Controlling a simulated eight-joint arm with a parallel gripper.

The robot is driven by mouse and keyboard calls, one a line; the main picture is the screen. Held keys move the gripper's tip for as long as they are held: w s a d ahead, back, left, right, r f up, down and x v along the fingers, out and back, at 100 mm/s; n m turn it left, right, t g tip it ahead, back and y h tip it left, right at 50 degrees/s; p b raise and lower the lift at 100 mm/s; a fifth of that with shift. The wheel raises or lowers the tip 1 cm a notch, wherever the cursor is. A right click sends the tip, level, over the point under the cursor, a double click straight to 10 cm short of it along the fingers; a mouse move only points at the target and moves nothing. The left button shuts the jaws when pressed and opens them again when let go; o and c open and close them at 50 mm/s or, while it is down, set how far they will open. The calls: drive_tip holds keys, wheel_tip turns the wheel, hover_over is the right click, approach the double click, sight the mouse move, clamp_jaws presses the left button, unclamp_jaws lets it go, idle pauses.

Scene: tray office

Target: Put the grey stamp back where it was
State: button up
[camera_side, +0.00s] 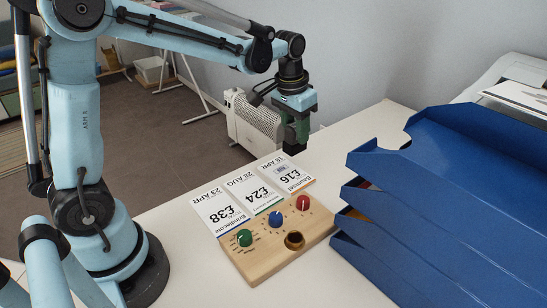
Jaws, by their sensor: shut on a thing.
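My gripper (295,136) hangs above the table behind the cards, near the back edge. It is shut on a dark thing, which I take to be the grey stamp; the fingers hide most of it. A wooden stand (262,265) lies on the table, holding a green stamp (245,237), a blue stamp (276,219) and a red stamp (303,202). A round hole (294,240) at its front right is empty. The £16 card bears a small dark mark.
A stack of blue letter trays (450,180) stands close to the right of the wooden stand. White table surface (345,135) is clear behind the cards. A white heater (254,122) stands on the floor beyond the table.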

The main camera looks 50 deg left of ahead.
drive_tip(key=w+d+r, duration=0.2)
drive_tip(key=d, duration=1)
drive_tip(key=shift+s+d+f, duration=0.1)
drive_tip(key=shift+d+f, duration=0.05)
drive_tip(key=shift+f, duration=2.4)
drive_tip(key=shift+d+f, duration=0.1)
drive_tip(key=shift+f, duration=2.4)
drive_tip(key=shift+f, duration=0.15)
drive_tip(key=o, duration=0.8)
drive_tip(key=shift+o, duration=0.2)
